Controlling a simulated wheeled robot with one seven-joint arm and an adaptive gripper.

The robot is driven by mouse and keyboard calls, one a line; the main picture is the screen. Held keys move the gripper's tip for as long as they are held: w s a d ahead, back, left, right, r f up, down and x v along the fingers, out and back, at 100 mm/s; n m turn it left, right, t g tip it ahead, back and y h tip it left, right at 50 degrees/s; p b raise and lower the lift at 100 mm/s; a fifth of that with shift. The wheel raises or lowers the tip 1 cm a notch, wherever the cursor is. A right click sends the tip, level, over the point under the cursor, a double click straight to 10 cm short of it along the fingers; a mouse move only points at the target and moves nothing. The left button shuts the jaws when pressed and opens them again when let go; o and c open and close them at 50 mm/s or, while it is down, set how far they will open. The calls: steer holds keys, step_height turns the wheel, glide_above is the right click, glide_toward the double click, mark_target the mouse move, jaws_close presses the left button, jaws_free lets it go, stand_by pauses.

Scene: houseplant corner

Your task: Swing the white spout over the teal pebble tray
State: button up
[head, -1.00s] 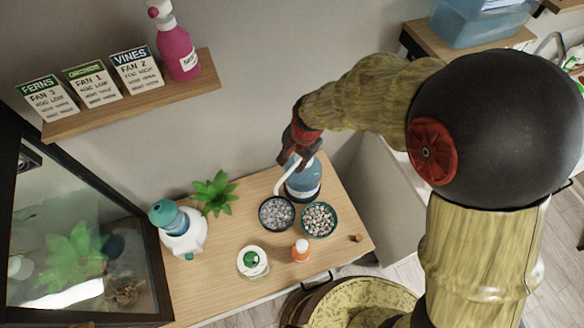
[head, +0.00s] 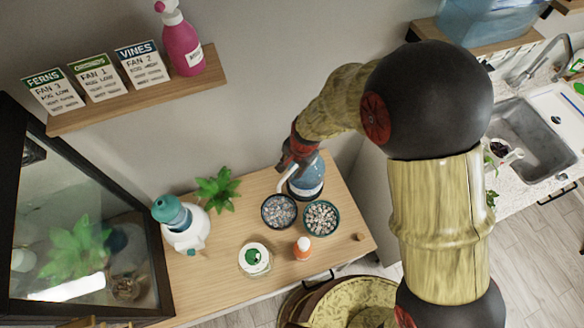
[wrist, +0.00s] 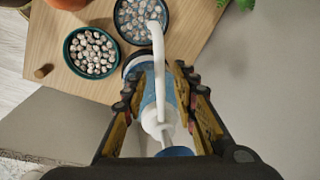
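The white spout (wrist: 157,50) curves out from the top of a blue pump bottle (head: 310,182). In the wrist view its tip is over the dark pebble tray (wrist: 122,35), not the teal one. The teal pebble tray (head: 336,228) stands beside the dark one, and in the wrist view it shows at the left (wrist: 69,60). My gripper (wrist: 157,82) is open, with one finger on each side of the spout's base and the bottle top. I see gaps on both sides, so no grip shows. In the head view my gripper (head: 297,160) hides the bottle's top.
A glass case (head: 75,215) stands at left, and a card shelf (head: 140,95) is above.

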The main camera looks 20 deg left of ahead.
steer(key=shift+c, duration=0.7)
jaws_close()
